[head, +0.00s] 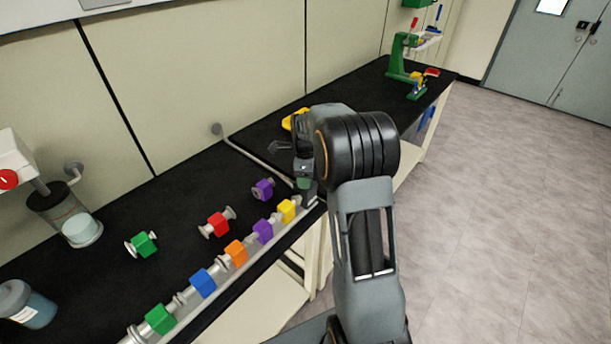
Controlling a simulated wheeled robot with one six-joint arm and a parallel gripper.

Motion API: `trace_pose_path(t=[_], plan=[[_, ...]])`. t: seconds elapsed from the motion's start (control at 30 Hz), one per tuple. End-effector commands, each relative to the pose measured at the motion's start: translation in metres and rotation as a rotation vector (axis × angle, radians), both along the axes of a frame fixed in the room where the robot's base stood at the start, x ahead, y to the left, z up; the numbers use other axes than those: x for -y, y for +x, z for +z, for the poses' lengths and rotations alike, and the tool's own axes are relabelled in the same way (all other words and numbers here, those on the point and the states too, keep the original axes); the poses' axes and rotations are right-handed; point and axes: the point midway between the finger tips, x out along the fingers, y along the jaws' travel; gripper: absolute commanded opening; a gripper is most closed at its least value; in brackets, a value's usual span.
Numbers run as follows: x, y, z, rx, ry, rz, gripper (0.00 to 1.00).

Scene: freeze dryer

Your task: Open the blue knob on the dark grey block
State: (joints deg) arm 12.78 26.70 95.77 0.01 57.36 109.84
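A blue knob-like block (203,282) sits on the silvery pipe row (180,299) along the bench's front edge, between a green one and an orange one. I cannot make out a dark grey block under it, nor whether it is open. My gripper (281,147) is over the bench, up and to the right of the blue knob and well apart from it. It is small and partly hidden by my arm, so its finger gap is unclear. Nothing is visibly held.
Loose green (144,244), red (217,225) and purple (263,189) valves lie on the black bench. A green stand (397,60) is at the far end. Floor at right is clear.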

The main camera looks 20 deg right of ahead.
Motion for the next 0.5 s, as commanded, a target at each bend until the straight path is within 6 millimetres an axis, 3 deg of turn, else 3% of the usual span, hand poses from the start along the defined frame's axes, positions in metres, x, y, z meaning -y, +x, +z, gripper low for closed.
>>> trace_pose_path(t=[0.3,0.5], plan=[[0.0,0.0,0.002,-0.001,0.0,0.001,0.59],[0.0,0.0,0.027,0.003,-0.001,0.001,0.59]])
